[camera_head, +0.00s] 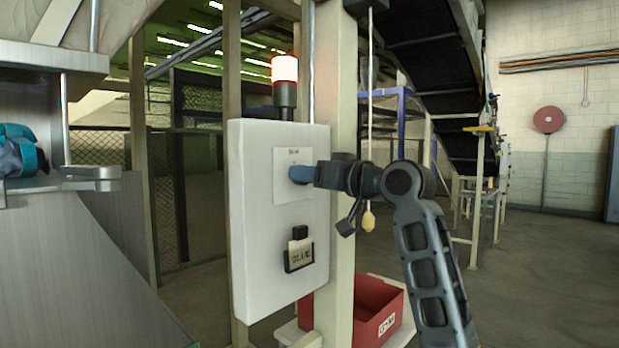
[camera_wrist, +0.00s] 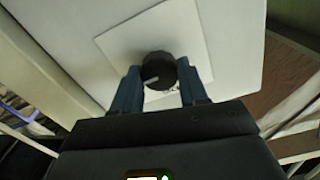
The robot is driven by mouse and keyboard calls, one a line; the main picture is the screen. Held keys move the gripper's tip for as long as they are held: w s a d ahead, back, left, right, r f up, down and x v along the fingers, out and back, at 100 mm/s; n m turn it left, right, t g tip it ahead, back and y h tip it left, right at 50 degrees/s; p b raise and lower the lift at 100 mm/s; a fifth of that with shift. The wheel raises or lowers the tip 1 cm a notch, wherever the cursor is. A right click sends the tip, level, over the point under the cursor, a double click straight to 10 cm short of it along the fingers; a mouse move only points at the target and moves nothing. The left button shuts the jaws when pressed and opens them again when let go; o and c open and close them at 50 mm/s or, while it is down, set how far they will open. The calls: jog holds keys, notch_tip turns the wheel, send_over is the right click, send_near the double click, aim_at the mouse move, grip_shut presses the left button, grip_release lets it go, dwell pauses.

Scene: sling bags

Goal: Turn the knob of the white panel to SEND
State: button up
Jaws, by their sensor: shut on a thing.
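The white panel (camera_head: 250,220) stands upright on a post left of centre in the head view. It also shows in the wrist view (camera_wrist: 232,40). The black knob (camera_wrist: 157,71) sits on a pale square plate (camera_wrist: 120,42) on the panel's face, with a light pointer mark on it. My gripper (camera_head: 299,174) reaches the plate from the right. In the wrist view my gripper (camera_wrist: 158,88) has its blue fingers on either side of the knob and is shut on it. In the head view the fingers hide the knob. The lettering on the plate is too small to read.
A black holder with a label (camera_head: 299,252) is fixed lower on the panel. A lamp with a lit red and white top (camera_head: 285,70) stands above it. A cord with a yellowish pull (camera_head: 369,219) hangs near my arm. A red bin (camera_head: 376,306) stands below. Open floor lies to the right.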

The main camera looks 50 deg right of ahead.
jog(key=shift+a+f+n+b, duration=0.1)
jog(key=shift+n+b, duration=5.85)
jog(key=shift+n, duration=2.75)
jog(key=o, duration=1.1)
jog(key=shift+c, duration=0.2)
jog(key=shift+s, duration=0.1)
jog(key=s, duration=0.7)
jog(key=shift+s+b, duration=0.3)
jog(key=shift+b, duration=0.05)
